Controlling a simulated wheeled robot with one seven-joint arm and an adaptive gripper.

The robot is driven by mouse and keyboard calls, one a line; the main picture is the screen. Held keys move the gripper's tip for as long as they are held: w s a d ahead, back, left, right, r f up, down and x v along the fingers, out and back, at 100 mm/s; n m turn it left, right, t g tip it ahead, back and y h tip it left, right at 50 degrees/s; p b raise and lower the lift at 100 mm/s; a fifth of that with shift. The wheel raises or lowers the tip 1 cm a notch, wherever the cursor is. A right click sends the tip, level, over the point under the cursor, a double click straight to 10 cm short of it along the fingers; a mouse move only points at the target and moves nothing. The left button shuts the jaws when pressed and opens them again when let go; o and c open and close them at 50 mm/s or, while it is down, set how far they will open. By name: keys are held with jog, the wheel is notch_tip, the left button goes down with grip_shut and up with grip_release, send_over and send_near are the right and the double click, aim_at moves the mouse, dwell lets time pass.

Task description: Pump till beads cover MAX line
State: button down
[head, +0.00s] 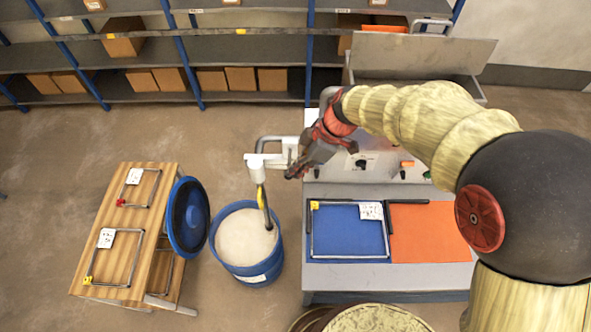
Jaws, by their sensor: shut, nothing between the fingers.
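My gripper (294,172) is at the right end of a white pump-like fitting (272,160) with a grey bent tube, in the middle of the view. Its fingers are shut with nothing between them; I cannot tell whether they touch the fitting. A yellow-and-dark tube (262,200) runs from the fitting down to a blue barrel (252,277). The barrel is open and holds pale, flat-topped material (238,240). I cannot make out single beads. No MAX line is readable here. My arm hides part of the grey machine (325,190).
A blue round lid (188,217) leans between the barrel and a wooden table (125,230) holding wire frames. Right of the barrel, a grey bench carries a blue panel (345,235) and an orange panel (430,235). Shelves (240,48) with boxes stand behind. Floor behind the barrel is clear.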

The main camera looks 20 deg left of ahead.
notch_tip(320, 180, down, 9)
jog(key=s+n+t+y+b, duration=0.1)
jog(key=t+b, duration=0.4)
jog(key=b, duration=2.1)
jog(key=shift+s+d+y, duration=0.4)
jog(key=shift+s+y, duration=0.1)
jog(key=shift+s, duration=0.2)
jog(key=shift+r, duration=0.8)
